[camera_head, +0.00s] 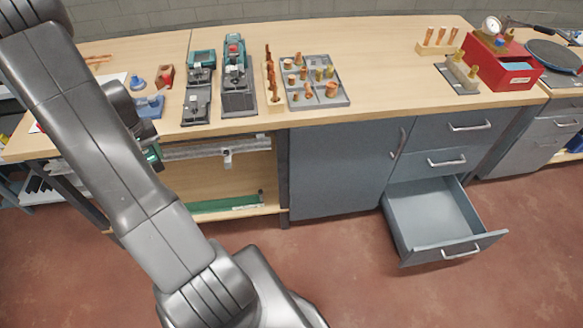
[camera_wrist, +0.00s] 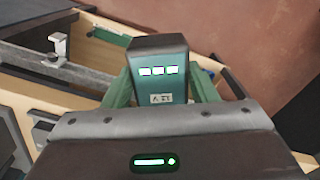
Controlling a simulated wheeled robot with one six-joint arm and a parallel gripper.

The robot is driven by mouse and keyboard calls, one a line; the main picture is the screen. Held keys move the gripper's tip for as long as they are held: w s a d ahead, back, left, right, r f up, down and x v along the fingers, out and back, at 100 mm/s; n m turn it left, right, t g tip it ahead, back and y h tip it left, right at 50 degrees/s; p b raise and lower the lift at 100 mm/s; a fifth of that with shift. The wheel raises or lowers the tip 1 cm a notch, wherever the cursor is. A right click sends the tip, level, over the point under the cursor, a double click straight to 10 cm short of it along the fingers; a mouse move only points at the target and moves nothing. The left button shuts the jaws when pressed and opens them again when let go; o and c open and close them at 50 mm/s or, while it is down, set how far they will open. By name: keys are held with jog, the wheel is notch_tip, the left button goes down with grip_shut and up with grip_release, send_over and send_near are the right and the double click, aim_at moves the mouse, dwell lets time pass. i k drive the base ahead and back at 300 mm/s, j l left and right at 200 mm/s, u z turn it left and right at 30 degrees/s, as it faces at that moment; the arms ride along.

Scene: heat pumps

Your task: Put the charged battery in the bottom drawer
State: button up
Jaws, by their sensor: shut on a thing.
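The battery (camera_wrist: 160,68) is a dark and teal block with a row of lit bars and a small white label, seen in the wrist view. My gripper (camera_wrist: 160,88) is shut on it, with a green finger on each side. In the head view my arm hides most of the gripper; a small green part beside the arm could be finger or battery, I cannot tell. The bottom drawer (camera_head: 472,245) is pulled out of the grey cabinet at the right and looks empty. My gripper is well to the left of it, by the open shelf under the bench.
The wooden bench top (camera_head: 390,85) carries teal tools (camera_head: 237,80), a grey peg tray (camera_head: 315,82) and a red box (camera_head: 500,65). The two upper drawers (camera_head: 450,125) and the cabinet door (camera_head: 335,170) are closed. The red floor before the cabinet is clear.

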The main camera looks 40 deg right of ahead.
aim_at(435, 222)
jog(key=k+l+u, duration=0.3)
jog(key=k+l, duration=0.85)
jog(key=k, duration=0.15)
jog(key=k+l+u, duration=0.15)
jog(key=k+l, duration=0.35)
jog(key=l, duration=0.25)
jog(key=k+l+u, duration=0.2)
jog(key=k+l, duration=0.3)
jog(key=l, duration=0.75)
jog(key=k+l+u, duration=0.1)
jog(key=l, duration=0.4)
jog(key=l+u, duration=0.1)
jog(key=l, duration=0.45)
jog(key=k, duration=0.05)
